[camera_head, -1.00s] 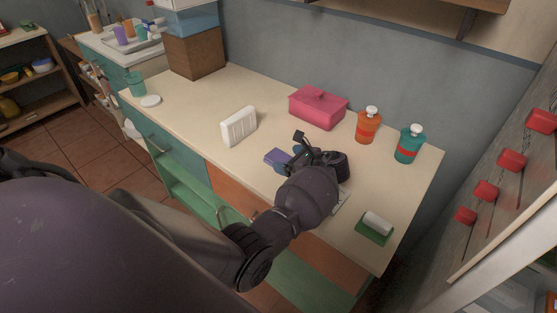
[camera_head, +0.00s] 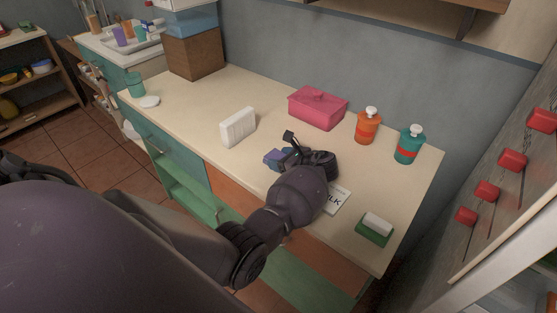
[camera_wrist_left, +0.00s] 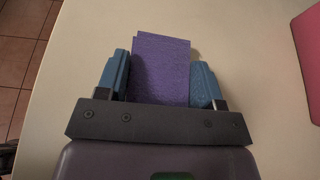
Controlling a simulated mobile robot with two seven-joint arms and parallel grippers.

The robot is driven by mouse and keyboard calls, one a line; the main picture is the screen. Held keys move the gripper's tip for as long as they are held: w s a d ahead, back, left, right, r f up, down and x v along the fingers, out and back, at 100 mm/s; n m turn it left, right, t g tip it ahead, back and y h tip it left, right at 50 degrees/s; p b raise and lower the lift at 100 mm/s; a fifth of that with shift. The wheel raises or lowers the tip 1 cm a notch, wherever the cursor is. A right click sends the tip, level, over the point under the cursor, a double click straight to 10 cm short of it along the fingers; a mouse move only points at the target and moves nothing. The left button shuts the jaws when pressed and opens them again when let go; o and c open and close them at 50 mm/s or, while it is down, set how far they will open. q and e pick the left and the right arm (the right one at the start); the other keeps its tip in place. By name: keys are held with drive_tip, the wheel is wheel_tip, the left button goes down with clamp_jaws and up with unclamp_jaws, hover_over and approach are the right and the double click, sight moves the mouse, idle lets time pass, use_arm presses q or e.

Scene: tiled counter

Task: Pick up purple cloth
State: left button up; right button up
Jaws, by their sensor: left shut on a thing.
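The purple cloth (camera_wrist_left: 161,68) is a flat, folded rectangle. In the left wrist view it lies between the two blue fingers of my left gripper (camera_wrist_left: 161,80), which are shut on its sides. In the head view the cloth (camera_head: 273,156) shows only in part, near the counter's front edge, and my left gripper (camera_head: 284,156) hides much of it. I cannot tell whether the cloth is clear of the counter. My right gripper is not in view.
The cream counter (camera_head: 210,110) holds a white ribbed block (camera_head: 238,127), a pink box (camera_head: 318,107), an orange bottle (camera_head: 367,126), a teal bottle (camera_head: 409,144) and a green-and-white sponge (camera_head: 375,229). A card lettered "LK" (camera_head: 337,199) lies beside my left arm.

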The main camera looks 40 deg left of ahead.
use_arm(q)
drive_tip(key=shift+r, duration=0.35)
wheel_tip(320, 180, up, 9)
drive_tip(key=p, duration=0.2)
drive_tip(key=shift+f+p, duration=0.1)
drive_tip(key=shift+p, duration=0.25)
wheel_tip(320, 180, up, 10)
drive_tip(key=p, duration=0.1)
drive_tip(key=shift+r, duration=0.25)
drive_tip(key=o, duration=0.5)
drive_tip(key=shift+c, duration=0.2)
drive_tip(key=c, duration=0.3)
drive_tip(key=shift+a, duration=0.15)
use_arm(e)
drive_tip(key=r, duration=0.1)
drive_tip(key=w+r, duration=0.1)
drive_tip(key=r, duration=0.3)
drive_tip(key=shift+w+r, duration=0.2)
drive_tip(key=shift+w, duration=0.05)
